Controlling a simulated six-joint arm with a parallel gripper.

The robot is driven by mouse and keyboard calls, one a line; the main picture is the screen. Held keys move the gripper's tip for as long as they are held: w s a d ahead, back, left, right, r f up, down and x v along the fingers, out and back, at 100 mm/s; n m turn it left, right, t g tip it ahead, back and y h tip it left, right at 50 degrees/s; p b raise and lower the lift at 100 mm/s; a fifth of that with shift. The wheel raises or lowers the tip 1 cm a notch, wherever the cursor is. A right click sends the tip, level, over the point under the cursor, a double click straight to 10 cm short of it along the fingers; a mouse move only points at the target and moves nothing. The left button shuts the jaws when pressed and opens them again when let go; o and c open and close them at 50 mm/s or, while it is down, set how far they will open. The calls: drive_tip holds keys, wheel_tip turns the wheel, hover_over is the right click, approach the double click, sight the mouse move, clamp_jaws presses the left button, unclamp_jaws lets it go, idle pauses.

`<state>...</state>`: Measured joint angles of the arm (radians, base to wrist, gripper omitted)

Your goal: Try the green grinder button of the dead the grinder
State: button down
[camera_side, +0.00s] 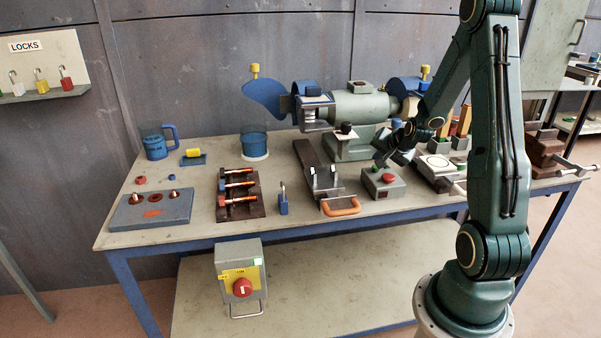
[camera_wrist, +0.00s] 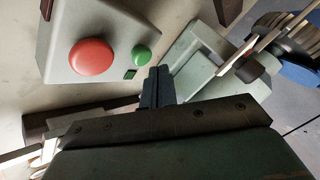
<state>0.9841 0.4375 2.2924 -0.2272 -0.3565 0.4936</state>
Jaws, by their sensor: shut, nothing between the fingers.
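The grey button box (camera_side: 383,194) stands near the front edge of the bench, with a large red button (camera_side: 389,178). In the wrist view the red button (camera_wrist: 91,58) is large and domed. The small green button (camera_wrist: 141,54) sits beside it, with a small dark green-marked square near it. The green bench grinder (camera_side: 360,107) stands behind the box, with blue guards at both ends. My gripper (camera_side: 380,161) is shut and empty just above the box. In the wrist view its fingertips (camera_wrist: 157,71) are close to the green button, apart from it in the picture; the height gap is unclear.
A grey isolator box (camera_side: 256,277) with a red knob hangs at the bench front. A blue padlock (camera_side: 283,204), an orange-handled tool (camera_side: 341,207) and a fuse board (camera_side: 238,211) lie left of the button box. Green blocks and a vise crowd the right.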

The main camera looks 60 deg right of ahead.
sight(376, 174)
drive_tip(key=shift+r, duration=2.5)
drive_tip(key=a+r+n+y, duration=0.1)
drive_tip(key=a+r+n, duration=0.2)
drive_tip(key=a, duration=0.4)
drive_tip(key=w+a+r+n+y, duration=0.1)
drive_tip(key=a+r+n, duration=0.2)
drive_tip(key=a, duration=0.5)
drive_tip(key=a+r+n+y, duration=0.1)
drive_tip(key=a+r+n, duration=0.25)
drive_tip(key=a, duration=0.35)
drive_tip(key=s+a+r+n+g+y, duration=0.1)
drive_tip(key=s+a+n, duration=0.6)
drive_tip(key=s+a, duration=0.7)
wheel_tip(376, 174, up, 2)
drive_tip(key=shift+r+g+y, duration=0.1)
drive_tip(key=shift+g+y, duration=0.2)
drive_tip(key=shift+y, duration=0.6)
drive_tip(key=c, duration=2.2)
unclamp_jaws()
drive_tip(key=shift+w, duration=0.1)
